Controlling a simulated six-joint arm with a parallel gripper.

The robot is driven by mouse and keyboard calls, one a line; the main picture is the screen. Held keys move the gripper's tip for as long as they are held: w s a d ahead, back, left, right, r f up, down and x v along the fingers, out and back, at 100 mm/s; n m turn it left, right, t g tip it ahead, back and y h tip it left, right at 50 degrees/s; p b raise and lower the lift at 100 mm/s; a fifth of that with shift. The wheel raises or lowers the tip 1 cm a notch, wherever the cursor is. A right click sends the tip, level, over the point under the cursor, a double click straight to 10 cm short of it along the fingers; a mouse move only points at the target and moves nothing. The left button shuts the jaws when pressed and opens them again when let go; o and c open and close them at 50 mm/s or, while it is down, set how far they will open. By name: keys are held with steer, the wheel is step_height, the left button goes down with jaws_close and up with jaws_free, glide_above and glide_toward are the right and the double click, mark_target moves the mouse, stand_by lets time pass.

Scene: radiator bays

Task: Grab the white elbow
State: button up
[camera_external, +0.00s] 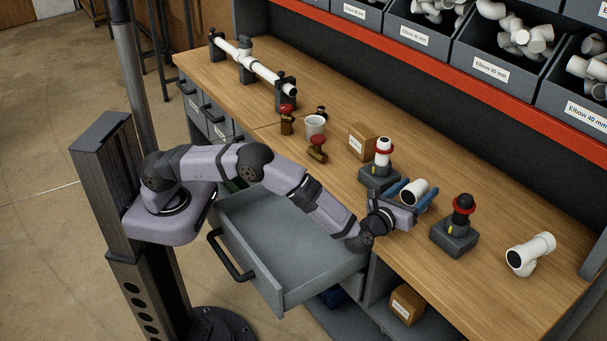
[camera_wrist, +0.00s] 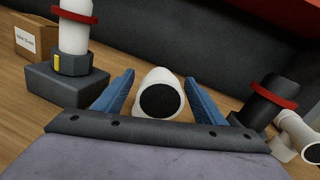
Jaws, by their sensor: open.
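The white elbow (camera_external: 415,190) lies on the wooden bench between two grey fixture blocks. In the wrist view the white elbow (camera_wrist: 158,78) shows its dark round opening toward me; its far end is hidden. My gripper (camera_external: 411,193) is open and low over the bench. Its blue fingers stand on either side of the elbow, with a visible gap on each side in the wrist view. The left gap looks a little wider than the right one.
A grey block with a white, red-ringed post (camera_external: 383,152) stands left; one with a black, red-ringed post (camera_external: 462,212) stands right. A white tee fitting (camera_external: 530,253) lies farther right. A cardboard box (camera_external: 361,142) stands behind. An open drawer (camera_external: 290,245) is below my arm.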

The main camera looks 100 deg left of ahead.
mark_target(423, 183)
steer(key=shift+x, duration=2.3)
steer(key=c, duration=1.2)
